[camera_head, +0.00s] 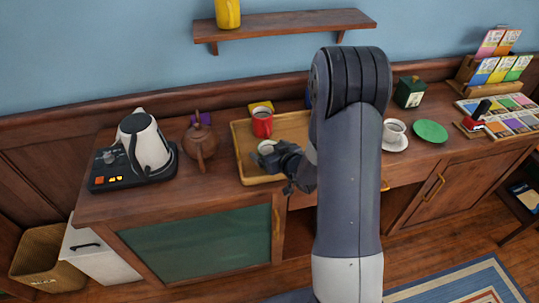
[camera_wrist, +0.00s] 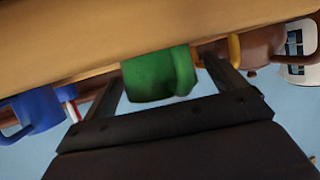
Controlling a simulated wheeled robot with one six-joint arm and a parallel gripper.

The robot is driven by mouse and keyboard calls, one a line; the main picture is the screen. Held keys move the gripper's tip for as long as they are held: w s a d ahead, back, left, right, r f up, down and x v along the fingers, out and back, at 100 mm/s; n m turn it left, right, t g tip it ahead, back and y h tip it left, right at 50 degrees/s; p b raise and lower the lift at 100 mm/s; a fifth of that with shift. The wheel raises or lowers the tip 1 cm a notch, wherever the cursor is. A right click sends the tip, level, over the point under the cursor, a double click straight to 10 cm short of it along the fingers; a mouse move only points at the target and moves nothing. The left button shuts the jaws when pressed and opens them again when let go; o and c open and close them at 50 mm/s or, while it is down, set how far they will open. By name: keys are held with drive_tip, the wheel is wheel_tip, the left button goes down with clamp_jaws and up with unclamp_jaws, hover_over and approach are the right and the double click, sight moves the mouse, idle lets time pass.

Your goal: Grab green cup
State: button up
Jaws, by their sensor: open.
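The green cup (camera_wrist: 152,76) stands upside down in the wrist view, against the tan tray surface, with its handle to the right. My gripper (camera_wrist: 164,74) is open, with one finger on each side of the cup; I cannot tell whether they touch it. In the head view my gripper (camera_head: 268,157) is low over the wooden tray (camera_head: 246,160). A pale round rim (camera_head: 266,146) shows by the fingers, probably the cup's top; the rest of it is hidden by my gripper.
A red mug (camera_head: 262,124) stands behind on the tray. A blue mug (camera_wrist: 38,108) shows at left in the wrist view. A brown teapot (camera_head: 201,140) and a kettle (camera_head: 146,145) stand left of the tray. A white cup (camera_head: 394,130) on a saucer is right of my arm.

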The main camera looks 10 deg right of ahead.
drive_tip(key=shift+w, duration=0.1)
drive_tip(key=c, duration=1.1)
drive_tip(key=shift+c, duration=0.2)
